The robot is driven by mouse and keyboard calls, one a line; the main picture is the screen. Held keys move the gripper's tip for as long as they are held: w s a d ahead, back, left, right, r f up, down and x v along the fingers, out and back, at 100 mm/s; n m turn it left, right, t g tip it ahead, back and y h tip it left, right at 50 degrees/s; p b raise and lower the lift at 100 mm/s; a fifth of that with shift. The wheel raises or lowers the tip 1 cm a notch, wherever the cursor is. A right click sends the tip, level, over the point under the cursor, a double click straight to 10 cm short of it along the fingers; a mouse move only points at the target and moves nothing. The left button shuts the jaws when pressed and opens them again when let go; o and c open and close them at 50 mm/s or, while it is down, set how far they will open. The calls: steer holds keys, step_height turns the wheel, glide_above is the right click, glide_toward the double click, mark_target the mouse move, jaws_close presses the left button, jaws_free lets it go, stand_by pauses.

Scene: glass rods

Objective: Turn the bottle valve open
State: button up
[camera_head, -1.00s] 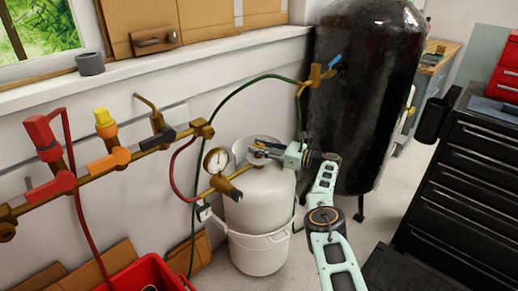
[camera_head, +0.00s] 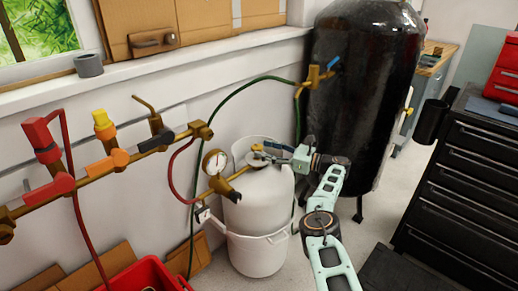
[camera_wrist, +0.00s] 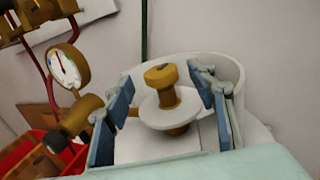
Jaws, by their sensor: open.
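The white gas bottle (camera_head: 258,200) stands upright on the floor against the wall, with an open white collar around its top. Its brass valve with a pale round disc (camera_head: 258,159) sits inside the collar; in the wrist view the brass valve knob (camera_wrist: 161,75) stands up above the white disc (camera_wrist: 160,107). My gripper (camera_head: 266,153) is at the bottle top. In the wrist view my gripper (camera_wrist: 163,98) is open, with one blue-padded finger on each side of the valve and a gap on both sides.
A brass pressure gauge (camera_head: 215,162) and regulator stand just left of the valve. A green hose (camera_head: 232,100) and a red hose hang near it. A large black tank (camera_head: 365,90) stands behind right, and a black drawer cabinet (camera_head: 465,190) is further right.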

steer(key=v, duration=0.8)
steer(key=shift+d+r, duration=0.1)
